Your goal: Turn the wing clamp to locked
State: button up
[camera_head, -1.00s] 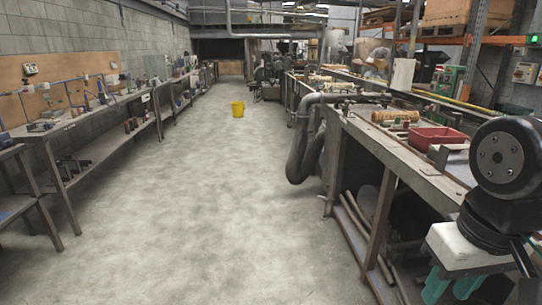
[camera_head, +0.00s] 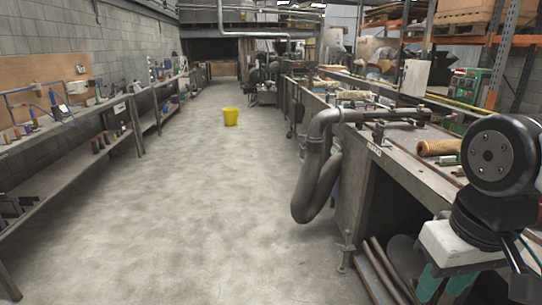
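I cannot make out a wing clamp for certain. A small metal fitting with a crosspiece (camera_head: 346,247) stands out from the front of the right bench, low and right of the bent pipe. A small dark device (camera_head: 378,132) sits on the bench top by the pipe's end. Either is too small to read as locked or not. My gripper (camera_head: 448,284) is at the lower right, below my dark arm joint. Its white body and teal fingers show, the fingers partly cut off by the frame's bottom. It is apart from the bench fittings; its opening is unclear.
The right bench (camera_head: 405,172) runs along the aisle, with a thick grey bent pipe (camera_head: 318,170) jutting out from it. A wooden roller (camera_head: 437,147) lies on top. The left bench (camera_head: 75,150) holds tools.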

aim_at(353, 106)
jog(key=i, duration=3.45)
jog(key=z, duration=0.7)
